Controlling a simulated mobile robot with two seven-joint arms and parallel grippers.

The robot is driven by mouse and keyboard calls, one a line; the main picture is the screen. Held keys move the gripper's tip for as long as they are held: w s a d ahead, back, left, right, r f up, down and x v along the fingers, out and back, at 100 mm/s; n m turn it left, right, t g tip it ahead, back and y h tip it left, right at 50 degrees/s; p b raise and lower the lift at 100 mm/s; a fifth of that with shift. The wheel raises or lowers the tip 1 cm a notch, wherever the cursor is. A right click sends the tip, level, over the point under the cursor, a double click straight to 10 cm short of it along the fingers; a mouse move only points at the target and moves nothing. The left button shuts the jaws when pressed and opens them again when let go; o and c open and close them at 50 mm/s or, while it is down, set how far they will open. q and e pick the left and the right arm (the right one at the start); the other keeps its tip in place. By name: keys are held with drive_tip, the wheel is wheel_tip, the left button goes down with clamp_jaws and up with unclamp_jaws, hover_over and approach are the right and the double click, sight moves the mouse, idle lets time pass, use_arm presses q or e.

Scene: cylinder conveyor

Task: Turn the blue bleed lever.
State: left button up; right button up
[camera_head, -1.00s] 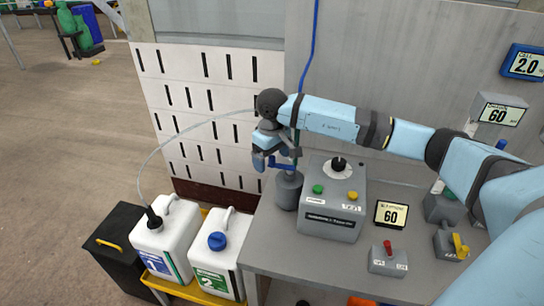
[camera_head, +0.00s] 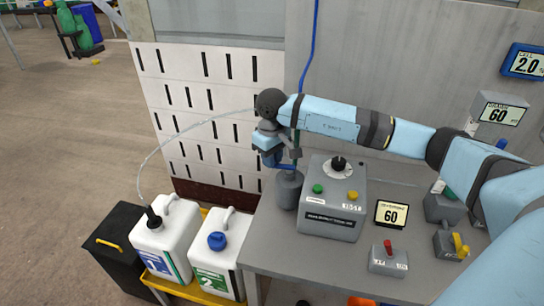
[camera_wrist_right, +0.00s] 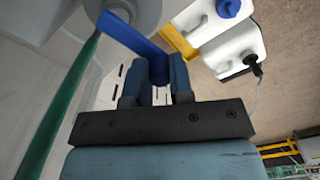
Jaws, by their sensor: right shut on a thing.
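The blue bleed lever (camera_wrist_right: 135,40) reaches out from a round grey body (camera_wrist_right: 140,12) in the right wrist view. Its end lies between the fingers of my right gripper (camera_wrist_right: 158,80), which is shut on it. In the head view the right gripper (camera_head: 272,157) is at the top of the dark grey cylinder (camera_head: 288,189), left of the control box. Only a little of the blue lever (camera_head: 286,166) shows there; the gripper hides the rest. My left gripper is in no view.
The grey control box (camera_head: 333,198) with a black knob and green and yellow buttons stands close right of the cylinder. White canisters (camera_head: 165,240) stand in a yellow tray at lower left. A clear hose arcs behind the gripper. A green rod (camera_wrist_right: 62,105) passes near the gripper.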

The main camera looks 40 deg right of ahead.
drive_tip(key=shift+s+a, duration=0.35)
drive_tip(key=shift+s, duration=0.05)
drive_tip(key=shift+s+a, duration=0.3)
drive_tip(key=shift+s, duration=0.35)
drive_tip(key=shift+c, duration=0.2)
